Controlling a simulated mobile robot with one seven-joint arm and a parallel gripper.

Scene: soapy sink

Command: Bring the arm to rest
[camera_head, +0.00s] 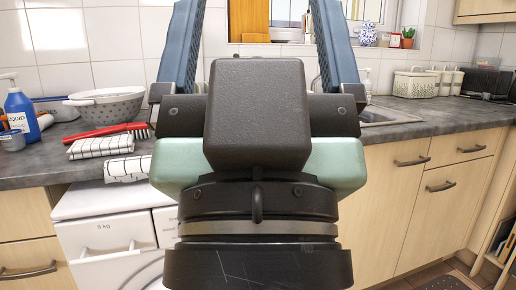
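My gripper (262,45) fills the middle of the head view, seen from behind and close up. Its two blue fingers point up and away and stand wide apart. Nothing shows between them except the wall and window behind. The gripper's dark body covers the middle of the counter and most of the sink (385,115), of which only the right part shows.
The grey counter (440,113) runs across behind my gripper. On the left are a colander (105,107), a blue bottle (20,115), a red brush (108,132) and a striped cloth (100,146). On the right are a pale basket (415,84) and canisters. A washing machine (105,235) stands below.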

